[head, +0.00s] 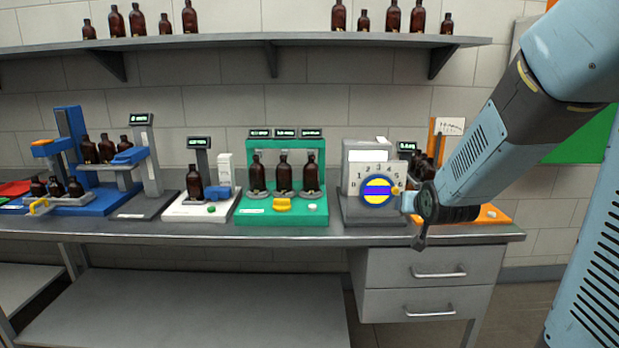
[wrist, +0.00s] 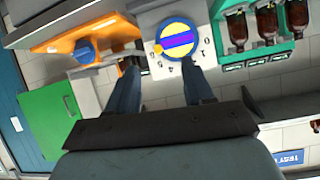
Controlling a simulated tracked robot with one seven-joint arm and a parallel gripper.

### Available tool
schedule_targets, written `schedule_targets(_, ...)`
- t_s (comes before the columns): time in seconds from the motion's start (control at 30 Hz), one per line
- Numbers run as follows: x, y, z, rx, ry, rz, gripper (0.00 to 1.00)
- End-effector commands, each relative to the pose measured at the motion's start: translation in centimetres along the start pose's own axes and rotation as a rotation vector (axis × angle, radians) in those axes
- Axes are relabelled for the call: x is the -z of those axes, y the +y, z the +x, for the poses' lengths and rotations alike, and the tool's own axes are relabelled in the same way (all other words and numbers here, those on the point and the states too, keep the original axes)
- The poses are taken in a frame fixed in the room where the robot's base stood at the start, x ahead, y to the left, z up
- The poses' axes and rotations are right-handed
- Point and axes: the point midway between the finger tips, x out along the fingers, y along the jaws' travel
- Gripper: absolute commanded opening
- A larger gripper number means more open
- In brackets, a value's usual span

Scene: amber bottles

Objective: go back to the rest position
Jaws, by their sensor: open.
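My gripper (head: 413,220) is at the right of the bench in the head view, in front of the right side of the grey dial station (head: 358,212). Its round dial (head: 377,191) is blue and yellow, with numbers around it and a small yellow knob at its right edge. In the wrist view my gripper (wrist: 160,78) has its two blue fingers apart with nothing held between them. The dial (wrist: 176,40) shows just beyond the fingertips there. I cannot tell whether a finger touches the station.
An orange station (head: 492,214) is partly hidden behind my arm. A green station (head: 285,214) with amber bottles stands left of the dial station. White and blue stations stand further left. A shelf (head: 230,42) with bottles runs above. Drawers (head: 430,275) are below the bench.

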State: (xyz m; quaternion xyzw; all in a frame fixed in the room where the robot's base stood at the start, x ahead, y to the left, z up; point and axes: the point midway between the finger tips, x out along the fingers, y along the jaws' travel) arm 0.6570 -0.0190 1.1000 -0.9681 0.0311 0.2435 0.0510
Motion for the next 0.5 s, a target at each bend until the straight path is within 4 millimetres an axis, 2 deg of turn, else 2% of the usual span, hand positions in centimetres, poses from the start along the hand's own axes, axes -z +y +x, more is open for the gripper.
schedule_targets(0.03, 0.3, -0.2, -1.3, -0.009, -0.023, -0.014, 0.51)
schedule_targets(0.23, -0.1, -0.4, -6.3, -0.041, -0.146, -0.055, 0.51)
schedule_targets(0.5, -1.6, -0.6, -14.1, -0.056, -0.316, -0.090, 0.51)
